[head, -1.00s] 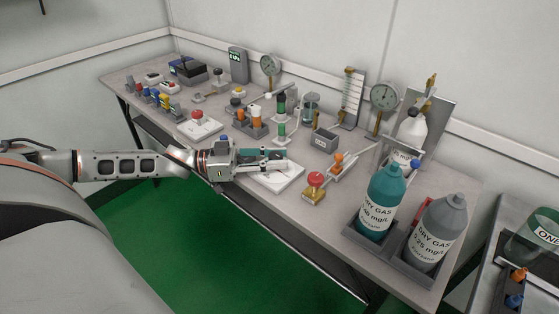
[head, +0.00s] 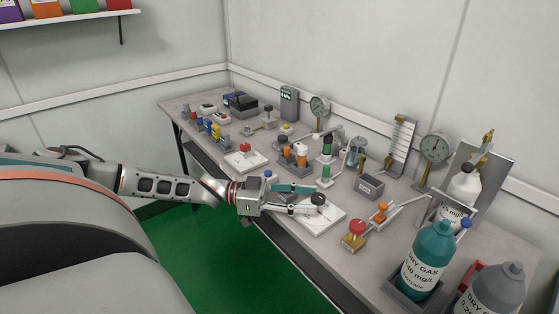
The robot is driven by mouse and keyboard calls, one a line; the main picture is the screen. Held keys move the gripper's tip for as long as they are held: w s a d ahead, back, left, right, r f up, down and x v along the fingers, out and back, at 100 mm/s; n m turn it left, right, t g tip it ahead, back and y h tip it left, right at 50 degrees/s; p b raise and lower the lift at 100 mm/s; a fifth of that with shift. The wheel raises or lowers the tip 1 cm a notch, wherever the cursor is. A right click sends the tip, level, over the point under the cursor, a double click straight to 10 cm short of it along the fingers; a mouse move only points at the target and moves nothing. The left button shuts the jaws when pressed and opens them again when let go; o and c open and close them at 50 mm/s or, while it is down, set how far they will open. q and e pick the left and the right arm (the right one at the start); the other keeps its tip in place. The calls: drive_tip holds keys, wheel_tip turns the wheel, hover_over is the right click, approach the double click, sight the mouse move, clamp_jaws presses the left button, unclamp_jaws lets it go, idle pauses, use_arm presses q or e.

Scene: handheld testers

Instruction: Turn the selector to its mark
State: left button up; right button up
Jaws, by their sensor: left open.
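A dark round knob (head: 318,198), which looks like the selector, stands on a white plate (head: 322,222) near the front edge of the bench. Its mark cannot be made out. My left gripper (head: 311,199) reaches in from the left over this plate. Its two fingers are apart, one on the far side and one on the near side, with their tips at the knob. I cannot tell whether they touch it. My right gripper is not in view.
A red button block (head: 355,234) and an orange-topped valve (head: 380,211) stand right of the plate. A teal gas bottle (head: 428,258) is farther right. Another white plate (head: 246,161) with a red knob lies to the left. Several small testers crowd behind.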

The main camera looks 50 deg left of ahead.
use_arm(q)
drive_tip(key=v, duration=0.8)
drive_tip(key=shift+s+a, duration=0.25)
drive_tip(key=shift+a, duration=0.1)
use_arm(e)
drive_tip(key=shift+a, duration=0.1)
